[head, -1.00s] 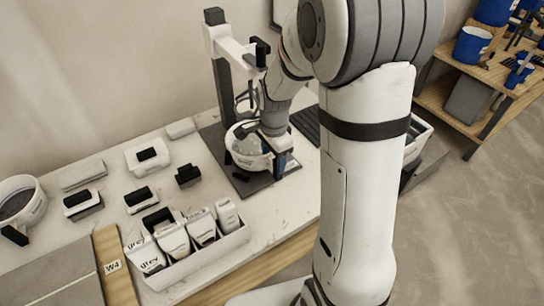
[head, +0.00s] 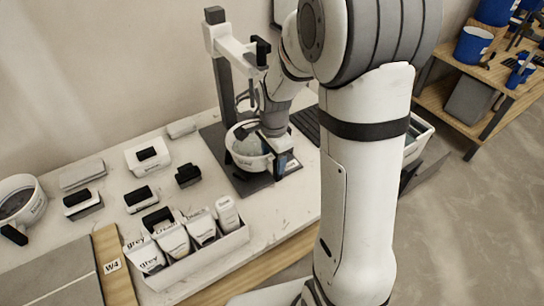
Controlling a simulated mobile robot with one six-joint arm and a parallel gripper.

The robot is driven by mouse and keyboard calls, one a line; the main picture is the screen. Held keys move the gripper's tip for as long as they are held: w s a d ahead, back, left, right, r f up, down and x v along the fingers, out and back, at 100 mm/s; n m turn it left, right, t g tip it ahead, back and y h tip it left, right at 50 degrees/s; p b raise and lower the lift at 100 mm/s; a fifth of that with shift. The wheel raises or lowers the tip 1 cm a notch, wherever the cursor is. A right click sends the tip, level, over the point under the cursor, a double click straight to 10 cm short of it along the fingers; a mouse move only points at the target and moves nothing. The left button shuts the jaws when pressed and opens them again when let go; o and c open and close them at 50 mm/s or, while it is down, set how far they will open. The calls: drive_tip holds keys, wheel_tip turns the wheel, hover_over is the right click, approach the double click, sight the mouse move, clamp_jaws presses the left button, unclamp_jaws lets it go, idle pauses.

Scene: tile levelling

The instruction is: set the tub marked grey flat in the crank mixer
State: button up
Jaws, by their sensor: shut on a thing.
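The crank mixer (head: 222,85) stands at the back of the bench, with a dark upright, a white head and a dark base plate (head: 253,186). A white tub (head: 246,161) with a pale grey inside is at the mixer, over the base plate and below the whisk (head: 245,103). Its mouth faces up and it looks close to level. I cannot read its marking, nor tell whether its underside rests fully on the base. My gripper (head: 279,158) is shut on the tub's right side; my wrist hides part of that side.
Another white tub (head: 36,208) stands at the far left. A white tray (head: 215,254) of several bags, some marked grey, is at the front. Several black-and-white blocks (head: 140,199) lie left of the mixer. A dark keyboard-like item (head: 306,122) lies right of it.

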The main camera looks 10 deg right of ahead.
drive_tip(key=shift+f+b, duration=0.5)
drive_tip(key=shift+f, duration=0.1)
idle(0.3)
drive_tip(key=o, duration=1.5)
